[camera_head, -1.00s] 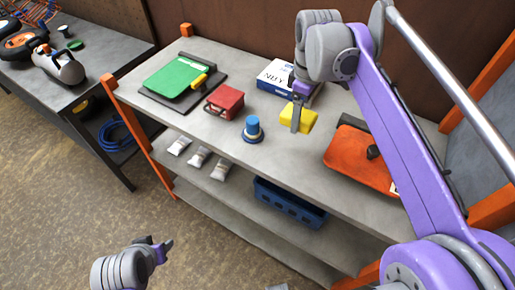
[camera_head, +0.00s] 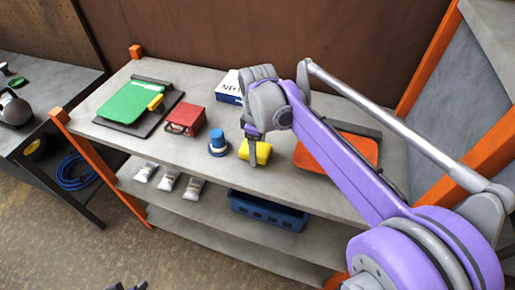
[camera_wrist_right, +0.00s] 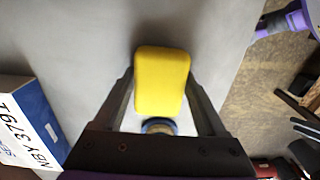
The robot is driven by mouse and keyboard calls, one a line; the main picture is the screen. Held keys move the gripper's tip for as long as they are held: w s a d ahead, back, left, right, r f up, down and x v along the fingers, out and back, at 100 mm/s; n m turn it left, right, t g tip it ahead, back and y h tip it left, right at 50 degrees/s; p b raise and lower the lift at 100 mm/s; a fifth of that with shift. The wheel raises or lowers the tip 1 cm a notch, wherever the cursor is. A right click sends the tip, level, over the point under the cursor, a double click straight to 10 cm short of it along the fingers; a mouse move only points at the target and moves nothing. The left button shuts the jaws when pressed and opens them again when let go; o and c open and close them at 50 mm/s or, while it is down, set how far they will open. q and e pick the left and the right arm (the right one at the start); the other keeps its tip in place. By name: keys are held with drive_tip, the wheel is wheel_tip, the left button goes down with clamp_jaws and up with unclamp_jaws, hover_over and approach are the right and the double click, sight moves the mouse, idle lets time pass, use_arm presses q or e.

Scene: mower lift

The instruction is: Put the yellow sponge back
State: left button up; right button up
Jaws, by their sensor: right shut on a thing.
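The yellow sponge (camera_head: 262,152) is at the shelf's top, right of a blue round object, with my right gripper (camera_head: 253,160) around it. In the right wrist view the sponge (camera_wrist_right: 161,80) sits between the two fingers, which press on its sides. Whether it touches the surface or hangs just above it I cannot tell. My left gripper (camera_head: 132,287) shows only as a dark tip at the bottom edge; its jaws cannot be made out.
The grey shelf top (camera_head: 185,88) also holds a green clipboard-like item (camera_head: 128,98), a red box (camera_head: 186,120), the blue object (camera_head: 217,142), a white-and-blue box (camera_head: 229,87) and an orange item (camera_head: 335,150). A blue crate (camera_head: 268,210) and several small bags (camera_head: 168,181) are below.

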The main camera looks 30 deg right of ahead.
sight(258, 148)
drive_tip(key=shift+f, duration=0.15)
drive_tip(key=o, duration=1.4)
drive_tip(key=shift+r, duration=0.3)
wheel_tip(258, 148, up, 12)
drive_tip(key=p, duration=0.1)
drive_tip(key=shift+f, duration=0.15)
